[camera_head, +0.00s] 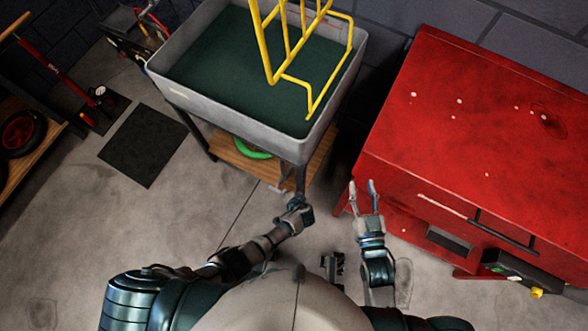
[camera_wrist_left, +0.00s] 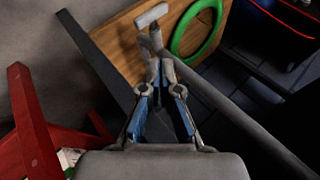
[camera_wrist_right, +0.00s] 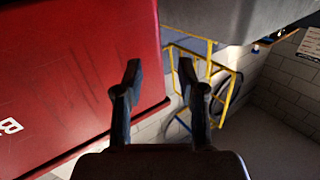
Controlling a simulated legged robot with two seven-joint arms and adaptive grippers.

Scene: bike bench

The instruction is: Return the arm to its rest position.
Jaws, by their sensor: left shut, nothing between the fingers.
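My left gripper (camera_head: 297,200) is in front of the grey basin's near leg, low over the floor. In the left wrist view its fingers (camera_wrist_left: 158,60) are closed together with nothing between them. A small pale cylinder (camera_wrist_left: 152,15) shows just beyond the fingertips in that view; I cannot tell what it belongs to. My right gripper (camera_head: 362,190) is beside the left front edge of the red cabinet (camera_head: 450,120). Its two fingers (camera_wrist_right: 159,72) are apart and empty in the right wrist view.
The grey basin (camera_head: 235,115) holds a yellow wire rack (camera_head: 290,75). A wooden shelf (camera_head: 235,160) with a green ring (camera_head: 252,151) is beneath it. A dark mat (camera_head: 143,145) lies on the floor at left. Open floor (camera_head: 130,225) is at lower left.

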